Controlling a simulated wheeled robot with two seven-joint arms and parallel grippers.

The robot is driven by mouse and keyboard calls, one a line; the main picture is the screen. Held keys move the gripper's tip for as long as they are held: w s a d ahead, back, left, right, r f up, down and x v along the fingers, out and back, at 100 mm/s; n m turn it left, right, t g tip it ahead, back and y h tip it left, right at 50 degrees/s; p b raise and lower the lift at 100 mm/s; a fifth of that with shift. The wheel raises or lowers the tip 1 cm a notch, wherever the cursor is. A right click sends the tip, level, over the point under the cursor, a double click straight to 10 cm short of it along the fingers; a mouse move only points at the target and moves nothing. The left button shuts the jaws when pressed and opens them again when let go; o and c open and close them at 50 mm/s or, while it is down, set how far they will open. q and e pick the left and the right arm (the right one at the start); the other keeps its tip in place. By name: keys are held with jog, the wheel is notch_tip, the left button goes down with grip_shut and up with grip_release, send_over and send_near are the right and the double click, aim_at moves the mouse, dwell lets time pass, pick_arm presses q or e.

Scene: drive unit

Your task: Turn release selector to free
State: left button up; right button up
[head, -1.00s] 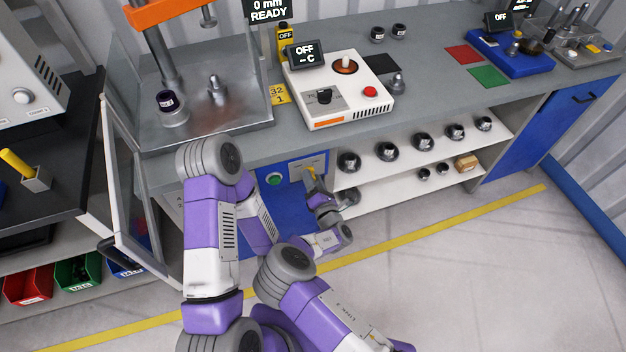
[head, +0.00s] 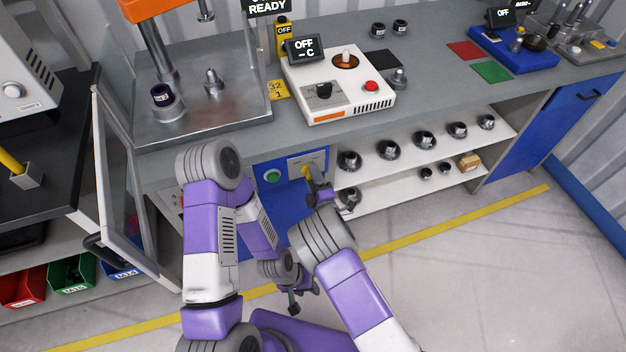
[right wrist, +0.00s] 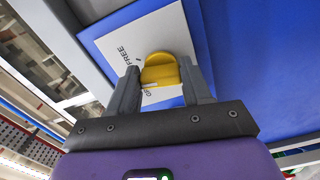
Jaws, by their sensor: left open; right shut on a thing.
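The release selector is a yellow knob (right wrist: 162,68) on a white plate set in a blue panel. In the head view the knob (head: 307,171) shows under the bench top. The plate (right wrist: 108,42) reads FREE, with a second, partly hidden word below it. A pale mark shows on the knob's lower left edge; where it points I cannot tell for sure. My right gripper (right wrist: 160,76) is shut on the knob, one finger on each side; it also shows in the head view (head: 313,180). My left gripper (head: 293,299) is open and empty, low above the floor.
A green button (head: 272,176) sits left of the selector on the blue panel (head: 275,205). White shelves (head: 400,178) with several dark round parts stand just right. The bench top (head: 420,80) overhangs the panel. The floor at right is clear.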

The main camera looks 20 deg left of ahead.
jog(key=m+b, duration=0.3)
jog(key=m, duration=0.2)
jog(key=shift+f, duration=0.1)
jog(key=shift+m, duration=0.4)
jog(key=shift+a, duration=0.1)
jog(key=o, duration=1.1)
jog(key=shift+c, duration=0.2)
jog(key=shift+s, duration=0.1)
jog(key=p+v, duration=0.1)
jog(key=v, duration=0.6)
jog(key=shift+s+d, duration=0.2)
